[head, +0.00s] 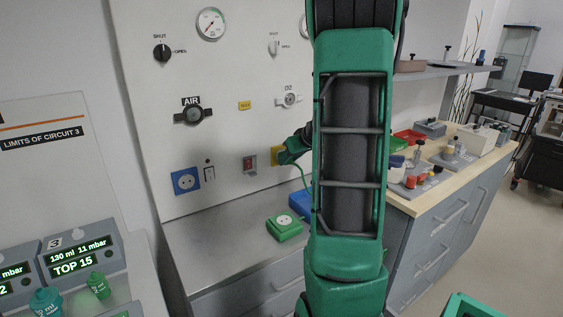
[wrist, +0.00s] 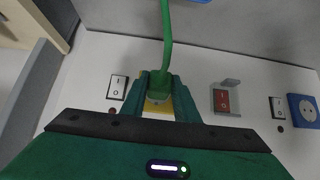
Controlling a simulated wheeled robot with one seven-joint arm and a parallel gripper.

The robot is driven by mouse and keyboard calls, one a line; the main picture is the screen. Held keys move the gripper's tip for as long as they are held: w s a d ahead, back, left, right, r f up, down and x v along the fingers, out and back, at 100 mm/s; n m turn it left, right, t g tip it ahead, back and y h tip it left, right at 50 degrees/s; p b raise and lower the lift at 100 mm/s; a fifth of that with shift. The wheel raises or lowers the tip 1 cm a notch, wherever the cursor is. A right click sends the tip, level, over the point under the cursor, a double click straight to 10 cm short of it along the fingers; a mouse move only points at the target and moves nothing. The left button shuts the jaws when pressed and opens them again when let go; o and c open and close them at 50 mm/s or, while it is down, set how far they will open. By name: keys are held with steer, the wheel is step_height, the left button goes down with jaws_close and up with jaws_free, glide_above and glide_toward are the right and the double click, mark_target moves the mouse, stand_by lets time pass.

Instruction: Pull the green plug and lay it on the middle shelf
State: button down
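The green plug (wrist: 160,82) is at the yellow socket (wrist: 157,107) on the wall panel, its green cable running up in the wrist view. My gripper (wrist: 161,88) has its green fingers on both sides of the plug, close against it; I see no clear gap. In the head view my gripper (head: 290,151) is at the yellow socket (head: 277,155) and the plug is mostly hidden.
A blue socket (head: 186,180), a red switch (head: 249,163) and valve knobs (head: 193,114) are on the panel. A blue box (head: 301,202) is beside the green box. A wooden-topped cabinet (head: 455,180) at right holds trays and small items. My arm hides part of the counter.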

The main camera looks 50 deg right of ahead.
steer(key=shift+s, duration=0.1)
steer(key=shift+s, duration=0.2)
steer(key=shift+s+a, duration=0.2)
steer(key=shift+s, duration=0.55)
steer(key=shift+s+a, duration=0.2)
steer(key=shift+s, duration=0.6)
steer(key=shift+s+a, duration=0.2)
steer(key=shift+s, duration=0.55)
